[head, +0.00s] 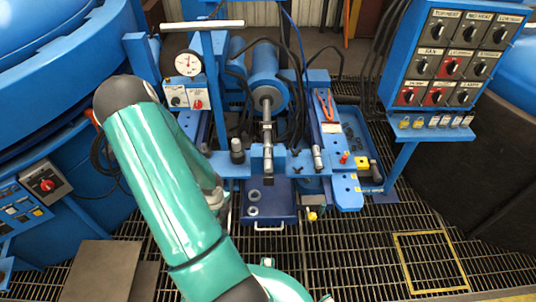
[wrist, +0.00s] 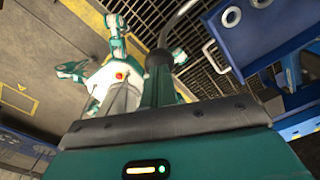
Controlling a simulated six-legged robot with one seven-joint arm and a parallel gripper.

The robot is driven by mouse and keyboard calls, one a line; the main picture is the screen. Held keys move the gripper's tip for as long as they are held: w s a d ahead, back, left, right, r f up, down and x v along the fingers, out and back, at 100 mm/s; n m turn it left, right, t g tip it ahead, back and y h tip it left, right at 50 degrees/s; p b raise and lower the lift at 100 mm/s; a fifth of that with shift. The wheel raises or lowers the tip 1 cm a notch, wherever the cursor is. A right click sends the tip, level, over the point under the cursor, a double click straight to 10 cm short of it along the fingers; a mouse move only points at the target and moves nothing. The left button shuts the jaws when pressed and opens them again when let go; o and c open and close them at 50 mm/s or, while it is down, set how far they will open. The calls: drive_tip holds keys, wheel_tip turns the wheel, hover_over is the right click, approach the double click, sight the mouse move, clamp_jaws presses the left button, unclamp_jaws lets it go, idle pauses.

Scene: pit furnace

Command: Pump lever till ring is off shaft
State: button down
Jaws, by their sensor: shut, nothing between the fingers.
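The metal shaft (head: 266,108) points out of the blue cylinder, toward the blue crossbar in the middle of the head view. I cannot clearly separate the ring from the shaft's steps. A bent silver rod with a dark grip, apparently the lever (wrist: 178,24), shows in the wrist view. My gripper (wrist: 158,72) is shut, with its tips close to the dark grip. Contact between them is unclear. In the head view my teal arm hides the gripper and most of the area around the lever.
A blue tray (head: 270,216) with loose washers and a handle lies below the crossbar (head: 226,164). A control panel (head: 458,60) stands at right. A dial gauge (head: 188,64) and T-handle (head: 202,25) are at left. Grating (head: 350,250) covers the floor.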

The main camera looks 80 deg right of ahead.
drive_tip(key=r, duration=0.2)
drive_tip(key=d+r, duration=0.1)
drive_tip(key=r, duration=0.1)
drive_tip(key=shift+r, duration=0.4)
drive_tip(key=a+f, duration=0.1)
drive_tip(key=f, duration=0.6)
drive_tip(key=a+f, duration=0.1)
drive_tip(key=f, duration=0.3)
drive_tip(key=shift+s+a, duration=0.2)
drive_tip(key=shift+a, duration=0.1)
drive_tip(key=d+r, duration=0.1)
drive_tip(key=r, duration=0.6)
drive_tip(key=d+r, duration=0.1)
drive_tip(key=r, duration=0.2)
drive_tip(key=shift+w+d+r, duration=0.2)
drive_tip(key=shift+d, duration=0.15)
drive_tip(key=shift+r, duration=0.35)
